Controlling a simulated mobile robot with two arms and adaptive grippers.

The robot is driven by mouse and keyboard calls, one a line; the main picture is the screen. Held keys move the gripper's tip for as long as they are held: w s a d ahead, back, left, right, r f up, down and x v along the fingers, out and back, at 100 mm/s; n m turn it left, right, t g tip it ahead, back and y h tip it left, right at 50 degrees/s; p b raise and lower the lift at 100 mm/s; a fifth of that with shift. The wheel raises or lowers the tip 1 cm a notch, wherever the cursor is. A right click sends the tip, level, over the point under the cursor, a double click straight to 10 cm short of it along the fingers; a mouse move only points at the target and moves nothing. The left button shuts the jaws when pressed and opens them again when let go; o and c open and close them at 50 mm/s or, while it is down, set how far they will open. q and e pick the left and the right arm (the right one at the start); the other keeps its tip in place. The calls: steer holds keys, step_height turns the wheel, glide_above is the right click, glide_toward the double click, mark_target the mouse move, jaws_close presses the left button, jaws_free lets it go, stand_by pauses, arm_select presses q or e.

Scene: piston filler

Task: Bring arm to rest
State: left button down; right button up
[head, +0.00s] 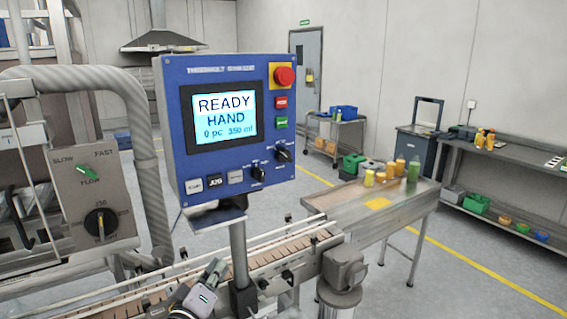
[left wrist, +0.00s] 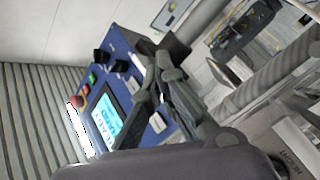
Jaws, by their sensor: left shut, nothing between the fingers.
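My left gripper (head: 213,271) shows at the bottom of the head view, low in front of the conveyor and below the blue control panel (head: 172,110). In the left wrist view its dark fingers (left wrist: 165,62) are closed together with nothing between them. The panel (left wrist: 88,140) shows behind the fingers there, tilted in the picture. Its screen reads READY, HAND, 0 pc 350 ml. My right gripper is in neither view.
The conveyor (head: 262,262) runs past the panel post (head: 238,250) towards a table (head: 340,208) with yellow and green containers. A grey box with a dial (head: 90,195) and a thick ribbed hose (head: 140,120) stand at the left.

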arm_select(q)
steer(key=s+f+m+g+y, duration=0.1)
steer(key=s+f+m+g, duration=0.5)
steer(key=s+f, duration=0.85)
steer(key=s+a+f+m+g+y, duration=0.15)
steer(key=s+f+g, duration=0.25)
steer(key=s, duration=0.7)
steer(key=s+a+f+m+g+y, duration=0.1)
steer(key=s+a+f+m+g, duration=0.2)
steer(key=s, duration=0.8)
step_height(320, 180, down, 31)
steer(key=g+b, duration=0.2)
steer(key=b, duration=0.2)
steer(key=s+a+f+b, duration=0.1)
steer(key=s+f+b, duration=0.1)
steer(key=s+f, duration=0.6)
steer(key=s+a+f+g+b, duration=0.1)
steer(key=s+f+b, duration=0.1)
steer(key=s+f, duration=0.7)
step_height(320, 180, down, 3)
steer(key=shift+s+a+f+g, duration=0.15)
steer(key=shift+s+a+g, duration=0.05)
steer(key=shift+a+g, duration=0.1)
